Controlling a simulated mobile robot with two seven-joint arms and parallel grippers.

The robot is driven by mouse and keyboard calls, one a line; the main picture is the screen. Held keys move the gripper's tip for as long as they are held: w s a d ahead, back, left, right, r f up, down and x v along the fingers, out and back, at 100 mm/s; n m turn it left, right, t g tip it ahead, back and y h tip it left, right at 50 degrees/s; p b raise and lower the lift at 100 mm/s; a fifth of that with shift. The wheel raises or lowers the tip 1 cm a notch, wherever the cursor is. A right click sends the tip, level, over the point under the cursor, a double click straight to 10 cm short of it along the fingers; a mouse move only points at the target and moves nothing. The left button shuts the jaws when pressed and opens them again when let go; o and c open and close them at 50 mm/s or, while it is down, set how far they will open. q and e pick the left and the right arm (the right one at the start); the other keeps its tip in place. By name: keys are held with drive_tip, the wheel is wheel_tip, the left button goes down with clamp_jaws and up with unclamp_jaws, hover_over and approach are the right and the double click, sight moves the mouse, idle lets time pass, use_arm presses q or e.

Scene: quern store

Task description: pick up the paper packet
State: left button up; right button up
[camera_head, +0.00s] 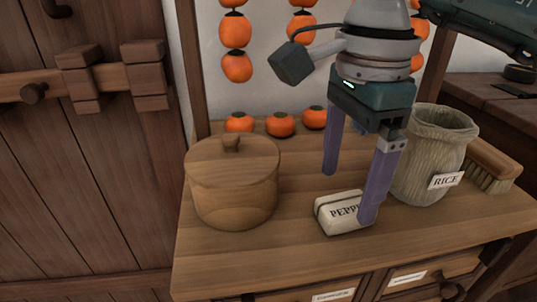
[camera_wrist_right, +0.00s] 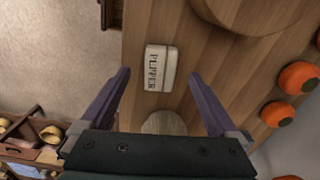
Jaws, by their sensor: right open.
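The paper packet (camera_head: 340,212) is a small pale block with a dark band, lettered "PEPPER", lying on the wooden table top. My right gripper's finger hides its right end in the head view. It shows whole in the right wrist view (camera_wrist_right: 160,68), between and just beyond the fingertips. My right gripper (camera_head: 349,198) is open, pointing down over the packet, with nothing held. It also shows in the right wrist view (camera_wrist_right: 158,73). Whether a finger touches the packet I cannot tell. My left gripper is not in view.
On the table (camera_head: 300,250), a lidded wooden pot (camera_head: 233,187) stands left of the packet. A sack (camera_head: 428,150) labelled "RICE" stands right, close to my gripper, with a brush (camera_head: 490,168) beyond. Persimmons (camera_head: 281,124) sit along the back; others hang on the wall. Table front is clear.

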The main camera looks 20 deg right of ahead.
sight(343, 204)
wheel_tip(343, 204, down, 3)
drive_tip(key=shift+d+f, duration=0.1)
drive_tip(key=shift+c, duration=0.3)
drive_tip(key=c, duration=1.4)
